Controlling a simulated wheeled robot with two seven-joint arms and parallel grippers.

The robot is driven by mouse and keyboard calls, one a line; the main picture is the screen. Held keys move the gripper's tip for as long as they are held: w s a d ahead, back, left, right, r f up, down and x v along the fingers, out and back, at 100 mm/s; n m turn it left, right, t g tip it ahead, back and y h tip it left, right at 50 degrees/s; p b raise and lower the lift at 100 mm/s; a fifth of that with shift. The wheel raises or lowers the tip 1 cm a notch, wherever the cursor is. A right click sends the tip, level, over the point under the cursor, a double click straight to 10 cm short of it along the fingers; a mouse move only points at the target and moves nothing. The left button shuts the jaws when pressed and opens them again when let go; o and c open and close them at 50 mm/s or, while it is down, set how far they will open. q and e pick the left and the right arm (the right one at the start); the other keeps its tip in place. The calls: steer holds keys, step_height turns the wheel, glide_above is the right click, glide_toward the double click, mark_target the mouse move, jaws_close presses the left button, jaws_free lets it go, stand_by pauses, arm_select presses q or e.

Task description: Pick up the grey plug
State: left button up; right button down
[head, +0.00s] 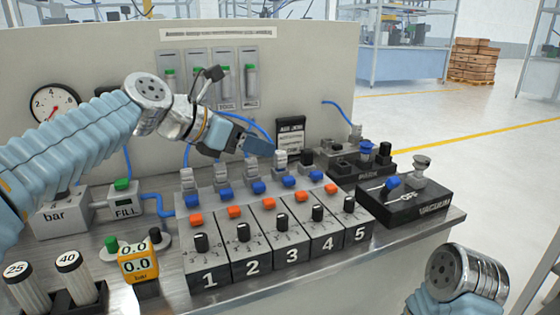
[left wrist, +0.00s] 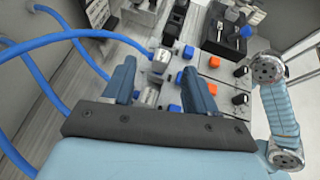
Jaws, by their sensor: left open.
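A grey plug (head: 280,159) with a blue hose stands upright behind number 4 on the panel. It also shows in the left wrist view (left wrist: 160,61), just beyond the fingertips. Similar grey fittings stand behind 1, 2 and 3. The gripper partly hides the hose. My right gripper is out of view.
A black fitting (head: 306,157) stands behind number 5, close beside the hosed plug. Blue and orange buttons and black knobs fill the panel front. A black vacuum block (head: 408,204) sits at right. An upright board (head: 90,60) closes the back. Blue hoses (left wrist: 60,40) loop at left.

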mark_target(280, 163)
arm_select(q)
steer(key=x, duration=0.5)
steer(key=shift+s+f, duration=0.25)
steer(key=shift+f, duration=0.05)
steer(key=shift+a, duration=0.1)
jaws_close()
